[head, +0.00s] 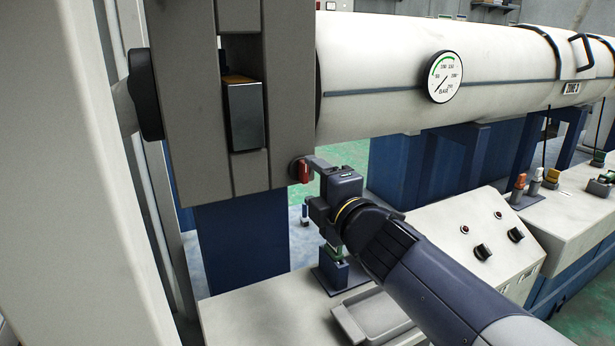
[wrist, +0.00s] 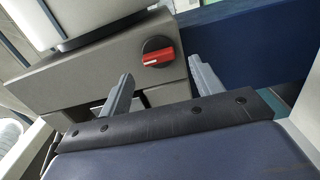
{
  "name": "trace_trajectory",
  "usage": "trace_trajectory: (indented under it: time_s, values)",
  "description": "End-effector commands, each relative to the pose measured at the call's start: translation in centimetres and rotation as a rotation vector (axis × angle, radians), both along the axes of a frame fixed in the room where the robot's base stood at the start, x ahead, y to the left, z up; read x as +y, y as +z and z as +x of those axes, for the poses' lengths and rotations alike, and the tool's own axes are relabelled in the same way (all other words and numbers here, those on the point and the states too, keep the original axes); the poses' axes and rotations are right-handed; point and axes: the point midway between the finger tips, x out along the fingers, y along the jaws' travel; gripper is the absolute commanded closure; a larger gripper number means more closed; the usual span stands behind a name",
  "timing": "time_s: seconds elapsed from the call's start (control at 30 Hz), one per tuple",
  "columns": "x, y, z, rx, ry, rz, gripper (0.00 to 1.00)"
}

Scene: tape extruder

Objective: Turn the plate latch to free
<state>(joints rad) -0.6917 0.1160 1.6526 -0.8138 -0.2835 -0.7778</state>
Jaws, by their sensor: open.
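The plate latch has a red handle (head: 304,172) on a round dark base, low on the grey plate block (head: 292,100) at its right edge. The handle looks upright in the head view. In the wrist view the red handle (wrist: 158,58) lies nearly level across its black disc (wrist: 153,44). My gripper (head: 313,166) is right beside the latch in the head view. In the wrist view my gripper (wrist: 160,68) is open, with one finger either side of the handle's line. The handle shows just beyond the fingertips; I cannot tell whether they touch it.
A white barrel (head: 400,75) with a pressure gauge (head: 444,77) runs right from the block. Below stand a sloped control panel (head: 475,248) with knobs, a shallow grey tray (head: 374,318) and a small dark stand (head: 335,272). A dark blue beam (wrist: 255,45) lies behind in the wrist view.

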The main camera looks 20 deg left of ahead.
Motion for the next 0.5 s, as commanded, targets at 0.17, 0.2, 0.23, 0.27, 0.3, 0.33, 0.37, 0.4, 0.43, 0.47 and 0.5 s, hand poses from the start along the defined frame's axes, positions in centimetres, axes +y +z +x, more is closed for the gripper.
trace_trajectory:
  time_s: [0.17, 0.2, 0.23, 0.27, 0.3, 0.33, 0.37, 0.4, 0.43, 0.47, 0.5]
  values:
    - [-2.7, 0.3, -2.1, -0.001, -0.002, 0.0, 0.38]
    - [-3.2, 0.3, -2.5, -0.001, -0.001, 0.001, 0.38]
    - [-3.5, 0.2, -2.8, -0.001, -0.001, 0.001, 0.38]
    - [-3.9, 0.2, -3.0, -0.001, -0.001, 0.001, 0.38]
    - [-4.3, 0.2, -3.4, -0.001, -0.001, 0.001, 0.38]
    - [-4.5, 0.2, -3.6, 0.0, -0.001, 0.0, 0.38]
    - [-4.7, 0.2, -3.7, 0.0, -0.001, 0.0, 0.38]
    - [-4.9, 0.1, -3.9, 0.0, -0.001, 0.0, 0.38]
    - [-5.1, 0.1, -4.1, 0.0, -0.001, 0.0, 0.38]
    - [-5.2, 0.1, -4.2, 0.0, 0.0, 0.0, 0.38]
    - [-5.3, 0.1, -4.3, 0.0, 0.0, 0.0, 0.38]
